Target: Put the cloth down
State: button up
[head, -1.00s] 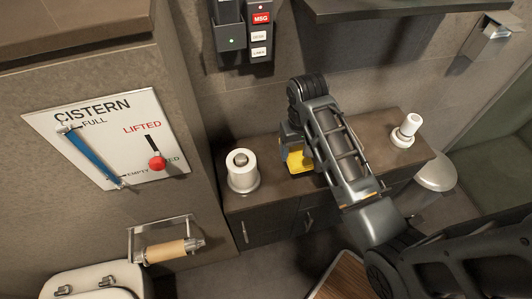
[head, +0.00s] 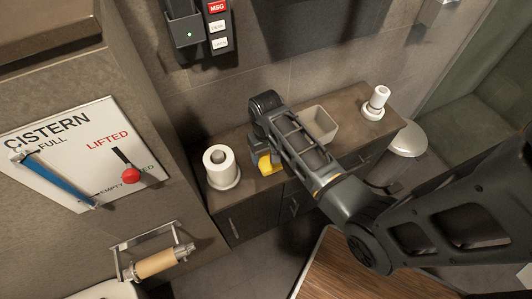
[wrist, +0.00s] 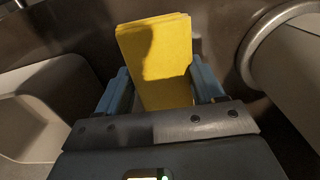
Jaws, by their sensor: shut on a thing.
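The yellow cloth (wrist: 157,58) is a folded, flat-sided block standing up between the blue fingers of my gripper (wrist: 161,82) in the wrist view. The gripper is shut on it. In the head view a part of the cloth (head: 266,163) shows below my gripper, above or at the dark counter (head: 350,97), between a white paper roll and a square tub. My own arm hides much of the cloth there. I cannot tell whether its underside touches the counter.
The white roll (head: 218,168) stands on a round base at the counter's left end. The open beige tub (head: 322,126) stands behind my arm. A small white item (head: 376,101) is at the right end. Bare counter shows between tub and this item.

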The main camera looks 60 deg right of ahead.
aim_at(266, 155)
jog(key=o, duration=1.4)
jog(key=shift+f, duration=0.1)
notch_tip(266, 155, up, 12)
jog(key=shift+r+p, duration=0.15)
jog(key=shift+p, duration=0.3)
jog(key=s+a+f+n+t+h, duration=0.1)
jog(key=s+a+f+n+t, duration=0.2)
jog(key=s+a+t, duration=0.7)
jog(key=s+a+r+n+t, duration=0.1)
jog(key=s+a+r, duration=0.2)
jog(key=r, duration=0.4)
jog(key=s+a+r+n+t, duration=0.1)
jog(key=s+a+r+t, duration=0.1)
jog(key=s+r, duration=0.4)
jog(key=s+a+r+n+t+y, duration=0.1)
jog(key=s+a+r+t, duration=0.1)
jog(key=r, duration=0.7)
jog(key=shift+s+a+n, duration=0.4)
jog(key=shift+s+a, duration=0.5)
jog(key=shift+s, duration=0.3)
